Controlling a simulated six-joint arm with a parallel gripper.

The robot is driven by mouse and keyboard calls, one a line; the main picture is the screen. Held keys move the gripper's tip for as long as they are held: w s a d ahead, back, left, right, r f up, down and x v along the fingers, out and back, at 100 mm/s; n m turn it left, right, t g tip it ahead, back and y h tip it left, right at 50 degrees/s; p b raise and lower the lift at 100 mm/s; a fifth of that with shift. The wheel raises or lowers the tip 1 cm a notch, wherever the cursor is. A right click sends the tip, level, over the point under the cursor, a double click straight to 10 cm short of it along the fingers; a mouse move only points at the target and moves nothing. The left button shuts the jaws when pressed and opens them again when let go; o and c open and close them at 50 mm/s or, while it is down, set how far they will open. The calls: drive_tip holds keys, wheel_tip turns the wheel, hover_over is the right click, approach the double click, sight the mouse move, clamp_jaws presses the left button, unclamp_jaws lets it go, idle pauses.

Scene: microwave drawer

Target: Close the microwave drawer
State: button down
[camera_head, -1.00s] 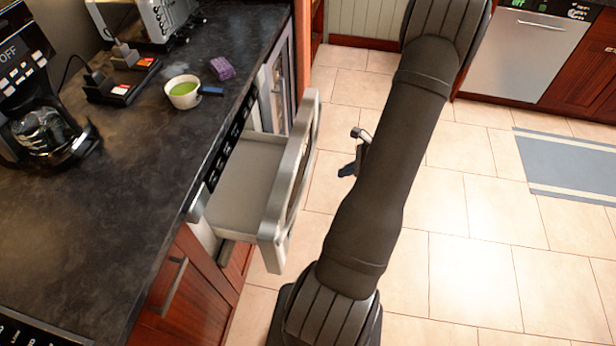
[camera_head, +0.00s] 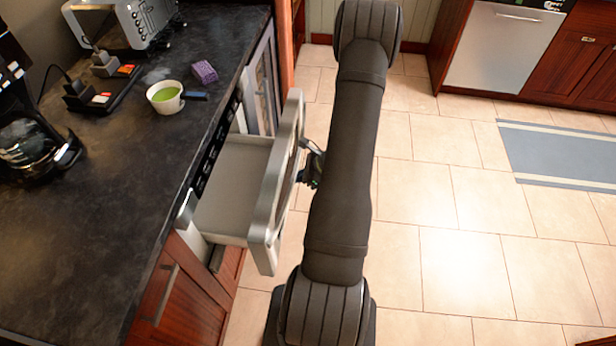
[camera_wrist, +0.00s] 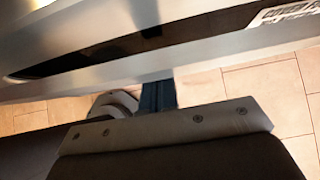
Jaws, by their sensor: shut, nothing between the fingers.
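The microwave drawer (camera_head: 235,185) is pulled out from under the counter, with its pale interior showing empty. Its silver front panel (camera_head: 268,215) stands upright, facing right. My gripper (camera_head: 308,170) is shut and empty, just right of the front panel's outer face and partly hidden behind my arm. In the wrist view, the drawer front (camera_wrist: 200,52) fills the top of the picture with a dark window strip. My gripper's dark fingers (camera_wrist: 158,95) are shut close against its edge; I cannot tell whether they touch it.
The dark counter (camera_head: 90,210) carries a bowl of green stuff (camera_head: 165,97), a purple sponge (camera_head: 205,71), a coffee maker (camera_head: 35,140) and a toaster (camera_head: 130,22). Red-brown cabinets (camera_head: 175,300) lie below.

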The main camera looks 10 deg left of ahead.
drive_tip(key=shift+a, duration=0.25)
drive_tip(key=shift+a, duration=0.1)
drive_tip(key=a, duration=2)
drive_tip(key=shift+a, duration=0.2)
drive_tip(key=shift+a+r, duration=0.1)
drive_tip(key=d+r, duration=0.7)
drive_tip(key=d, duration=0.5)
